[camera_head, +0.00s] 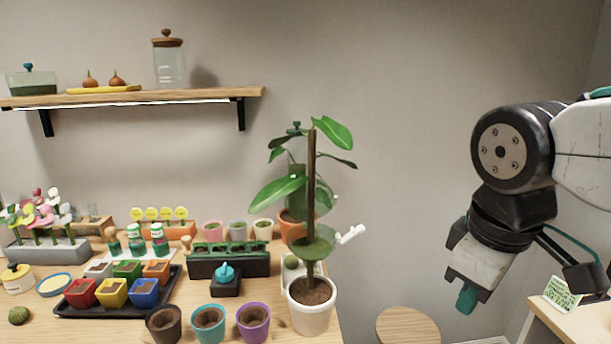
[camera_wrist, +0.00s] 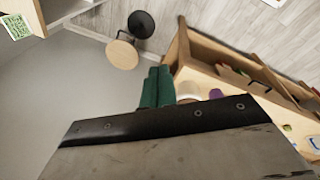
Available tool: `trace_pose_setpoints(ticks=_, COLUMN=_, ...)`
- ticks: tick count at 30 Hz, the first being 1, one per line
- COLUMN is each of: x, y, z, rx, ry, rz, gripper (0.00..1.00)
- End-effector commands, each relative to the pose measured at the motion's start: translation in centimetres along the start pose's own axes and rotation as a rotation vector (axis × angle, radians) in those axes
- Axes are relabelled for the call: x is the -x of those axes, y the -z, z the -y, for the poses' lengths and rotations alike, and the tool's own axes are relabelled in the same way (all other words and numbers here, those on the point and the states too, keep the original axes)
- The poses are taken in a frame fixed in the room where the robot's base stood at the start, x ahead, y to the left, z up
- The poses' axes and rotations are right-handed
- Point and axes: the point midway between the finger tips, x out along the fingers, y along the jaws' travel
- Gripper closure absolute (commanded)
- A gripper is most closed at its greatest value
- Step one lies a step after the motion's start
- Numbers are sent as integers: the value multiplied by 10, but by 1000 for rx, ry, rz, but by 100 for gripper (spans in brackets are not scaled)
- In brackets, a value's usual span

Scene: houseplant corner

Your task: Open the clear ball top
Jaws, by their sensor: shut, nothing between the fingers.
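A potted plant with a brown stem (camera_head: 311,180) stands in a white pot (camera_head: 312,307) at the table's right end. A see-through greenish round piece (camera_head: 314,243) surrounds the stem above the pot, with a white handle (camera_head: 352,234) pointing right. A second small white tab (camera_head: 334,198) shows higher up, beside leaves. I cannot clearly make out the clear ball's top or how its parts join. My gripper (camera_head: 466,300) hangs well to the right of the plant, apart from it, pointing down. Its green fingers (camera_wrist: 157,88) are together and empty in the wrist view.
The table holds colourful pots on a black tray (camera_head: 174,302), a dark planter (camera_head: 230,263) and several loose pots. A round wooden stool (camera_head: 408,326) stands between plant and gripper. Another table (camera_head: 580,325) with a green-white card is at right. Air between plant and gripper is free.

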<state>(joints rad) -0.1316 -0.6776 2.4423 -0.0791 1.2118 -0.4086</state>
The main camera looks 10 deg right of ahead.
Motion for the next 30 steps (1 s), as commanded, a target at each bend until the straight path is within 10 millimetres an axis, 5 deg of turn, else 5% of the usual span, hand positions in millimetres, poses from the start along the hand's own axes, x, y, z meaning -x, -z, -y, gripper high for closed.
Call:
trace_pose_setpoints(ticks=7, x=58, y=109, z=7, rx=1068, ry=-157, rz=-37, gripper=100)
trace_pose_setpoints(ticks=15, x=114, y=211, z=55, rx=2070, ry=-379, rz=19, gripper=100)
trace_pose_setpoints(ticks=23, x=137, y=248, z=84, rx=2471, ry=-497, rz=87, gripper=100)
trace_pose_setpoints(ticks=30, x=112, y=258, z=80, rx=2496, ry=-498, rz=97, gripper=100)
